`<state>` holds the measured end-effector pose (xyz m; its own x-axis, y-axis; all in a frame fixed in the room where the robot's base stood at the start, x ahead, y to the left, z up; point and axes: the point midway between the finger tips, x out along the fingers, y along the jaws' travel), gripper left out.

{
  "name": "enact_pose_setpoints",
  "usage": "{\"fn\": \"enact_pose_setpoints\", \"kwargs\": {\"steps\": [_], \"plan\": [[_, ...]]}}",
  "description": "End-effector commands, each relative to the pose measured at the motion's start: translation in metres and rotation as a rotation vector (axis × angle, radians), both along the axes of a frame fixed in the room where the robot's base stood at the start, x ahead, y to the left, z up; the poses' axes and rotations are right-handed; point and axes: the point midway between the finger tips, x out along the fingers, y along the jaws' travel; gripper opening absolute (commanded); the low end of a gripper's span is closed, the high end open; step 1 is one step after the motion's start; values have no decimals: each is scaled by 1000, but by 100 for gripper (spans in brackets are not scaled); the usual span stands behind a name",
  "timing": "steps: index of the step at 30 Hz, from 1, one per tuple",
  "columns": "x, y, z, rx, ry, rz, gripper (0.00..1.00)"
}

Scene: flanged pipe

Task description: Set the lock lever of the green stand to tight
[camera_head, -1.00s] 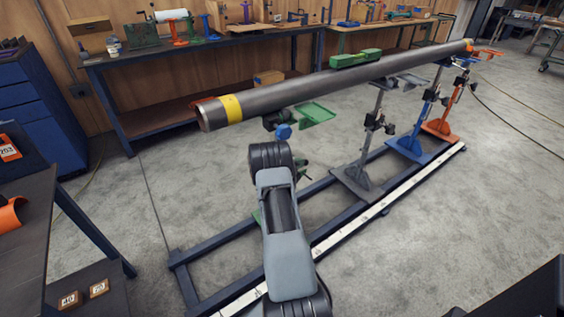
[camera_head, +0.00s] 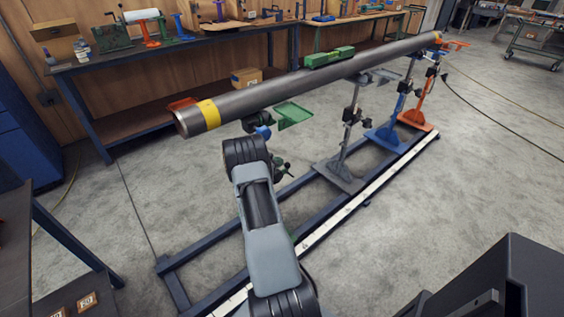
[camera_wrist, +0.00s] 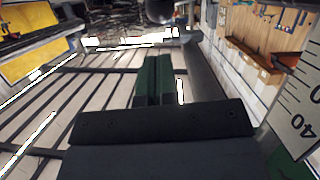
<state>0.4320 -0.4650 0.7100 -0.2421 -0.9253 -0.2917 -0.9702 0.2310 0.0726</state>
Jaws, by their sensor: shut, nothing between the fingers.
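The green stand (camera_head: 293,114) shows its green tray beside the pipe near the pipe's yellow-banded end. More green and dark parts of it (camera_head: 281,168) stick out to the right of my arm; the rest is hidden behind the arm. I cannot make out the lock lever or its setting. In the wrist view, my gripper (camera_wrist: 156,60) shows two dark green fingers side by side, shut and empty. In the head view my arm hides it. A white scale plate marked 40 (camera_wrist: 298,110) and a green surface (camera_wrist: 285,165) are close at the wrist view's right edge.
Grey (camera_head: 338,172), blue (camera_head: 385,137) and orange (camera_head: 417,115) stands stand on the dark floor frame further along. Workbenches line the wall behind. Floor left of the frame is clear.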

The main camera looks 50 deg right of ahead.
Motion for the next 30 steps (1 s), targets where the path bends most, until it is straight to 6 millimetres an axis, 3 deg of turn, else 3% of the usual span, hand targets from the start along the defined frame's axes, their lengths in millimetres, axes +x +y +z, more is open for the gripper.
{"fn": "enact_pose_setpoints", "kwargs": {"steps": [6, 13, 19, 30], "plan": [[12, 44, 11, 2, 0, 4, 0], [18, 74, 20, 2, 1, -1, 0], [21, 86, 24, 3, 1, -1, 0], [22, 88, 24, 3, 1, -2, 0]]}}
